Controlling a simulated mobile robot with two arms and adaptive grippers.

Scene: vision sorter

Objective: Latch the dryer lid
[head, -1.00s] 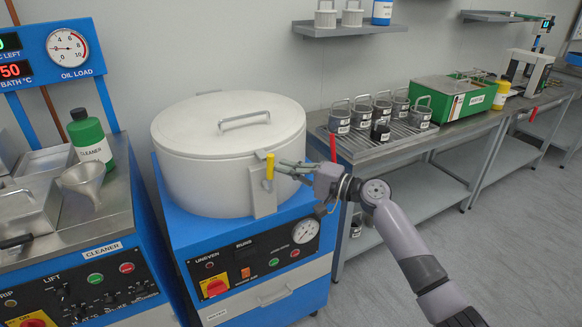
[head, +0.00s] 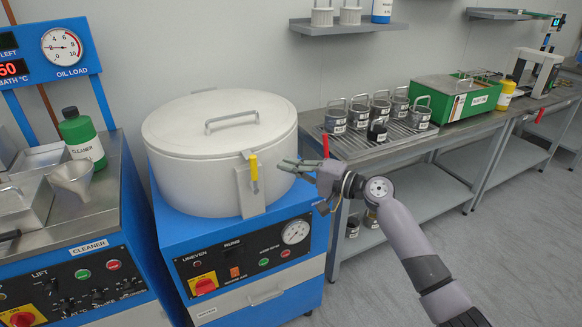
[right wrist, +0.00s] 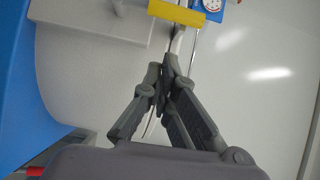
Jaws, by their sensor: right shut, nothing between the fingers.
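The white round dryer (head: 190,180) stands on a blue cabinet, and its lid (head: 190,125) with a bar handle lies down on the drum. A latch with a yellow grip (head: 254,168) sits upright on a bracket at the drum's front right. The yellow grip also shows at the top of the right wrist view (right wrist: 177,13). My right gripper (head: 279,164) is shut and empty, just right of the yellow grip, with a small gap seen in the head view. Whether the latch is engaged cannot be told. My left gripper is out of view.
Below the drum is a control panel (head: 240,259) with a gauge. On the right, a bench (head: 345,148) carries several metal cups and a green box (head: 455,98). On the left, a counter holds a green cleaner bottle (head: 82,138) and a funnel (head: 72,178).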

